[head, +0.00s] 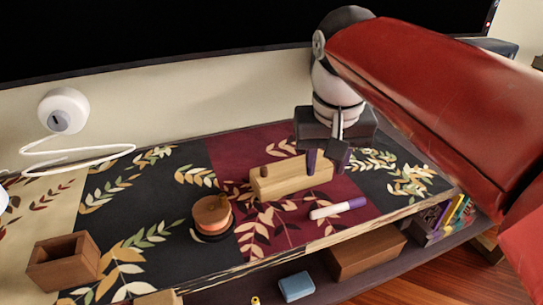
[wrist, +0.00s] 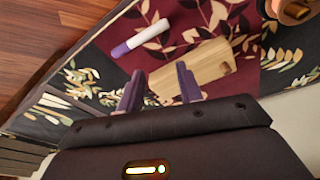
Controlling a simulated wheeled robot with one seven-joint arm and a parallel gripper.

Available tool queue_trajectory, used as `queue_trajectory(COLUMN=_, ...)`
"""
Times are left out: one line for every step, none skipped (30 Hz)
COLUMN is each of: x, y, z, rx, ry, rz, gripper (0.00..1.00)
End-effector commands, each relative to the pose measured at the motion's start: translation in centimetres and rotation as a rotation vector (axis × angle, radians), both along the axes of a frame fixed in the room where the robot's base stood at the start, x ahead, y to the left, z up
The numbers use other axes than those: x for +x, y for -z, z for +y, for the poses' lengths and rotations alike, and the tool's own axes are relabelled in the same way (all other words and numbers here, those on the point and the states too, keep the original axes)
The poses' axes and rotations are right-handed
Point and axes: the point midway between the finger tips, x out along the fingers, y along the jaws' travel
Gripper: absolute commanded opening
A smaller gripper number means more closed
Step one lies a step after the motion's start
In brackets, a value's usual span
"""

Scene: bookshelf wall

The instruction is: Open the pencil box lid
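The pencil box (head: 292,180) is a long, light wooden box on the dark red part of the patterned shelf top. Its lid appears closed, with a small brown knob near the left end. In the wrist view the box (wrist: 205,66) lies beyond the fingers, with the knob toward its right end. My gripper (head: 326,161) is over the right end of the box, pointing down. The fingers partly hide the right end of the box; contact cannot be told.
A white and purple marker (head: 338,208) lies in front of the box. A round orange-brown wooden container (head: 212,214) stands to the left. An open brown wooden box (head: 64,262) is at the far left. A white round device (head: 63,110) with a cable is by the wall.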

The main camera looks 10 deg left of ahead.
Motion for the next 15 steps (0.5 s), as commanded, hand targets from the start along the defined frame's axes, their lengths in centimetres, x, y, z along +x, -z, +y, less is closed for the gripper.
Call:
queue_trajectory(x=1.3, y=-0.9, z=2.7, rx=-0.004, ry=-0.035, rz=0.038, gripper=0.36)
queue_trajectory(x=1.7, y=-1.4, z=4.0, rx=-0.007, ry=-0.047, rz=0.059, gripper=0.36)
queue_trajectory(x=2.2, y=-1.8, z=5.5, rx=-0.011, ry=-0.064, rz=0.085, gripper=0.36)
queue_trajectory(x=2.5, y=-2.1, z=6.5, rx=-0.014, ry=-0.074, rz=0.104, gripper=0.36)
queue_trajectory(x=2.7, y=-2.4, z=7.5, rx=-0.015, ry=-0.084, rz=0.119, gripper=0.36)
queue_trajectory(x=3.0, y=-2.7, z=8.6, rx=-0.018, ry=-0.093, rz=0.138, gripper=0.36)
queue_trajectory(x=3.1, y=-2.8, z=9.3, rx=-0.02, ry=-0.1, rz=0.15, gripper=0.36)
queue_trajectory(x=3.3, y=-3.0, z=9.9, rx=-0.021, ry=-0.107, rz=0.16, gripper=0.36)
queue_trajectory(x=3.4, y=-3.1, z=10.5, rx=-0.023, ry=-0.112, rz=0.172, gripper=0.36)
queue_trajectory(x=3.4, y=-3.2, z=10.9, rx=-0.025, ry=-0.115, rz=0.18, gripper=0.36)
queue_trajectory(x=3.5, y=-3.2, z=11.2, rx=-0.025, ry=-0.117, rz=0.185, gripper=0.36)
queue_trajectory(x=3.5, y=-3.2, z=11.4, rx=-0.026, ry=-0.12, rz=0.191, gripper=0.36)
queue_trajectory(x=3.5, y=-3.1, z=11.6, rx=-0.027, ry=-0.121, rz=0.193, gripper=0.36)
queue_trajectory(x=3.5, y=-2.9, z=11.6, rx=-0.027, ry=-0.122, rz=0.195, gripper=0.36)
queue_trajectory(x=3.5, y=-2.5, z=11.7, rx=-0.028, ry=-0.122, rz=0.197, gripper=0.36)
